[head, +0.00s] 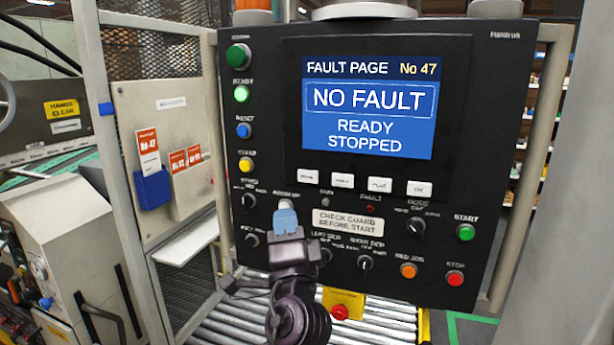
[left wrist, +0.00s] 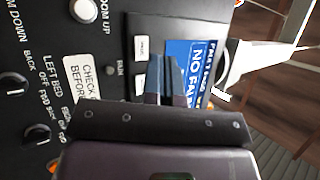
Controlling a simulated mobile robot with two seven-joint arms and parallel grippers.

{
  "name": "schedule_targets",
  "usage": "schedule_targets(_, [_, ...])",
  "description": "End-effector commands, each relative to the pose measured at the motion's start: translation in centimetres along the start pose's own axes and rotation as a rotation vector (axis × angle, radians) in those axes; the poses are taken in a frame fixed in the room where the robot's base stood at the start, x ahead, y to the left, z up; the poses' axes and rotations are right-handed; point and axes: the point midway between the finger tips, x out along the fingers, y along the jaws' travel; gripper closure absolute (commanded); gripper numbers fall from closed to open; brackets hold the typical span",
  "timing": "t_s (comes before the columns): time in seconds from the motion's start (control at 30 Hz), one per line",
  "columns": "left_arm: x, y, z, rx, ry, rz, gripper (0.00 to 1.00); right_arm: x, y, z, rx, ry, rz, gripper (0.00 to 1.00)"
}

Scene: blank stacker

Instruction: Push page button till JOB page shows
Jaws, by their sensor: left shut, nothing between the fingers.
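The screen (head: 367,110) on the black control panel (head: 265,100) shows "FAULT PAGE No 47", "NO FAULT", "READY STOPPED". Below it is a row of white buttons: a first (head: 308,177), a second (head: 342,181), a third (head: 380,185) and a fourth (head: 419,189). Their labels are too small to read surely. My left gripper (head: 286,218) is shut and empty, in front of the panel, below and left of this row. In the left wrist view its fingers (left wrist: 166,80) overlap the screen edge and part of the button row; contact cannot be told. My right gripper is not in view.
A round white button (head: 286,203) sits just above my fingertips. A "CHECK GUARD BEFORE START" plate (head: 348,224) is to their right. Green START (head: 465,232), orange (head: 408,271) and red STOP (head: 454,278) buttons are lower right. Rollers (head: 235,318) lie below.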

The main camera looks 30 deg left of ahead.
Motion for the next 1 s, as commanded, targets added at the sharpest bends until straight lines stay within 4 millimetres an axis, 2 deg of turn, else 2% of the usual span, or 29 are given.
schedule_targets(0.03, [0.4, -1.4, 0.1, 0.020, -0.026, -0.031, 1.00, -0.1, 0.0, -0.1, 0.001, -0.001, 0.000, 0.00])
schedule_targets(0.1, [0.7, -2.6, 0.3, 0.045, -0.053, -0.061, 1.00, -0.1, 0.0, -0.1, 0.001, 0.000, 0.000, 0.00])
schedule_targets(0.23, [0.9, -3.6, 0.5, 0.070, -0.078, -0.086, 1.00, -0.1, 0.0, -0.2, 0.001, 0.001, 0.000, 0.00])
schedule_targets(0.67, [1.2, -3.5, 0.4, 0.072, -0.078, -0.087, 1.00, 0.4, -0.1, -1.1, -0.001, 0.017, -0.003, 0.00])
schedule_targets(1.0, [3.8, -1.8, -1.1, 0.072, -0.077, -0.087, 1.00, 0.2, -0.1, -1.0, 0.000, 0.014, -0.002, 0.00])
